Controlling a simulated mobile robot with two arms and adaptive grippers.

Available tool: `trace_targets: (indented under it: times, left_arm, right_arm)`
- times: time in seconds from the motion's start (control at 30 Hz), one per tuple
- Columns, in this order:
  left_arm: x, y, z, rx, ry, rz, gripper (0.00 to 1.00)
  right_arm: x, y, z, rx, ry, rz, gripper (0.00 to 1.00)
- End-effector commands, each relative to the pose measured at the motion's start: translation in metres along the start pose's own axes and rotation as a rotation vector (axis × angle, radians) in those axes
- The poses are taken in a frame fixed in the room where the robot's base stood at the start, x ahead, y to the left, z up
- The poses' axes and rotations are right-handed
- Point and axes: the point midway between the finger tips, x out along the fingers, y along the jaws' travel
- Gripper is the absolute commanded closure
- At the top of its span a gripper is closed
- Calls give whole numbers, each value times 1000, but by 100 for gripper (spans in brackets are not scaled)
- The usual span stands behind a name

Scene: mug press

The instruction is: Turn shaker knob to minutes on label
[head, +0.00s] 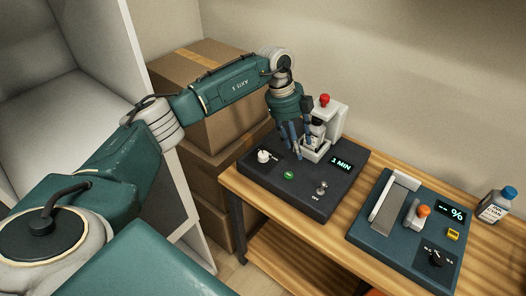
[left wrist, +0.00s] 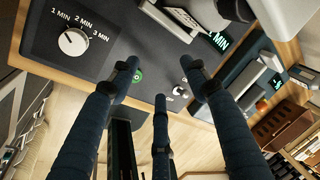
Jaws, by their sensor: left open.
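The shaker (head: 300,190) is a dark box on the wooden table with a white press-like holder at its back. Its white knob (head: 264,156) is at the left of the top; in the left wrist view the knob (left wrist: 73,41) has 1 MIN, 2 MIN and 3 MIN marks around it. I cannot tell surely where its pointer stands. The lit display (head: 341,163) reads 1 MIN. My left gripper (head: 294,143) is open and empty above the shaker, right of the knob and apart from it. A bottle (head: 496,205) bears a label too small to read.
A green button (head: 289,175) and a metal toggle switch (head: 321,188) marked OFF sit on the shaker's front part. A teal device (head: 380,245) with a % display stands to the right. Cardboard boxes (head: 185,70) are stacked left of the table.

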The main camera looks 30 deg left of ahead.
Motion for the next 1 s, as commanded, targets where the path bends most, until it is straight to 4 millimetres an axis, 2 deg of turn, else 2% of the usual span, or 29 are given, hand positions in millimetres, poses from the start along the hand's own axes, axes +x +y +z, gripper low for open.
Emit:
trace_targets:
  times: [0.03, 0.1, 0.2, 0.3, 0.47, 0.8, 1.0]
  left_arm:
    - [-18, 15, 27, -57, -63, 61, 54]
    - [-37, 36, 52, -127, -128, 132, 54]
    - [-54, 54, 71, -190, -182, 191, 54]
    - [-56, 62, 78, -214, -199, 215, 54]
    - [-36, 68, 81, -214, -199, 218, 54]
    - [24, 81, 91, -212, -197, 215, 54]
    - [41, 84, 94, -210, -197, 213, 54]
  right_arm:
    - [0, 1, 0, 0, 0, 1, 60]
    - [0, 1, 0, 1, 0, 1, 60]
    - [0, 1, 0, 1, 0, 1, 60]
    - [-2, 0, 0, 1, 0, 1, 60]
    - [-9, 0, -1, 1, 0, 0, 60]
    - [-24, -5, -3, 2, 1, -6, 60]
    - [-26, -7, -4, 1, 2, -8, 60]
